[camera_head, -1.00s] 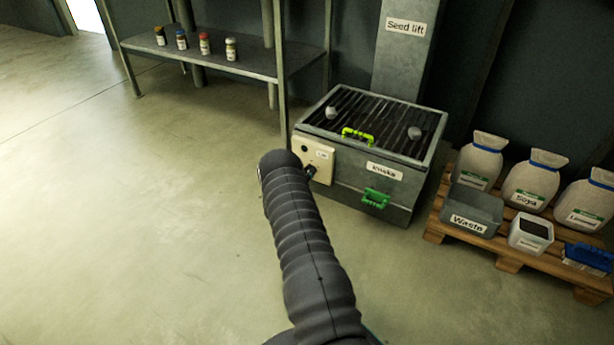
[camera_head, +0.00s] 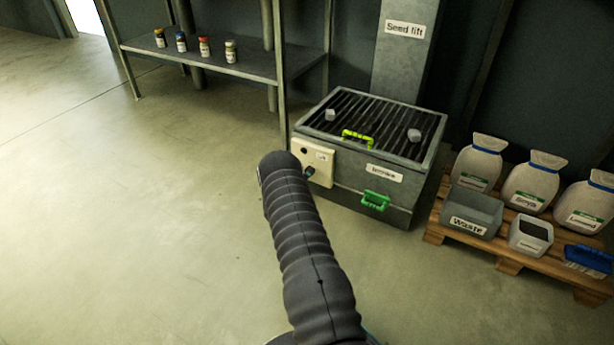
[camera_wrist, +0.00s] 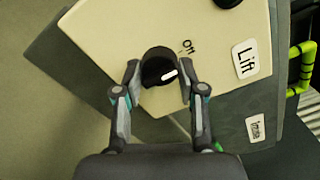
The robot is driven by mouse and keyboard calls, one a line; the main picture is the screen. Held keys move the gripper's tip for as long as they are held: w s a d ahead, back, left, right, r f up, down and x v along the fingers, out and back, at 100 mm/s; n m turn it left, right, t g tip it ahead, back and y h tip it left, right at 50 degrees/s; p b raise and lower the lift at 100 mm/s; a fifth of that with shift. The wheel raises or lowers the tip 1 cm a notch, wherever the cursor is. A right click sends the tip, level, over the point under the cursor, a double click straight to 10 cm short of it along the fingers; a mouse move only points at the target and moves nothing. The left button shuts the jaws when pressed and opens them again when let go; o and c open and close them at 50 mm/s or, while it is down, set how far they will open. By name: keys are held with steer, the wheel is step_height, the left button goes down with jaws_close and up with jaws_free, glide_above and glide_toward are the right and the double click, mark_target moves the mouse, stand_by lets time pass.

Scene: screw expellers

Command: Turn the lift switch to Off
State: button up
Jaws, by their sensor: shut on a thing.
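The lift switch (camera_wrist: 158,68) is a round black knob with a white pointer on a cream panel (camera_wrist: 110,30), labelled "Lift" in the wrist view. Its white pointer lies to the right of the knob's middle and points right and slightly up, below the printed position mark (camera_wrist: 188,45). My gripper (camera_wrist: 160,75) is shut on the knob, one finger on each side. In the head view the cream panel (camera_head: 318,160) is on the left face of the grey intake box (camera_head: 345,200); my arm hides part of that area.
The intake box has a dark grate on top with a yellow-green handle (camera_head: 357,138) and a green handle (camera_head: 375,200) in front. A pallet (camera_head: 508,265) with sacks and a waste bin stands right. A shelf (camera_head: 240,62) with small jars is behind. Floor at left is clear.

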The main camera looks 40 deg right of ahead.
steer(key=shift+w, duration=0.1)
steer(key=o, duration=1.1)
steer(key=shift+o, duration=0.2)
steer(key=v, duration=1.2)
